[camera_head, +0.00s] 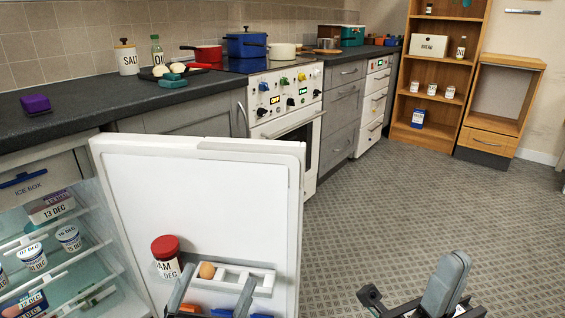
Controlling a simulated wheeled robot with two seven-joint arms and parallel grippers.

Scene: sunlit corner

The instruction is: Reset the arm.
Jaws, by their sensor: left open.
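My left gripper (214,288) is at the bottom edge of the picture, in front of the open fridge door (200,190). Its two grey fingers stand apart, with nothing seen held between them. A brown egg (207,270) sits in the white egg rack (262,281) on the door, just behind the fingers. A jar with a red lid (166,256) stands left of the rack. My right gripper (440,288) shows at the lower right above the floor, cut off by the frame edge. Its jaw opening cannot be made out.
The open fridge (105,290) at left holds several tubs and boxes on its shelves. A dark counter (70,123) with pots and a stove (285,98) runs along the wall. A wooden shelf unit (448,75) stands at the back. The tiled floor (400,205) at right is clear.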

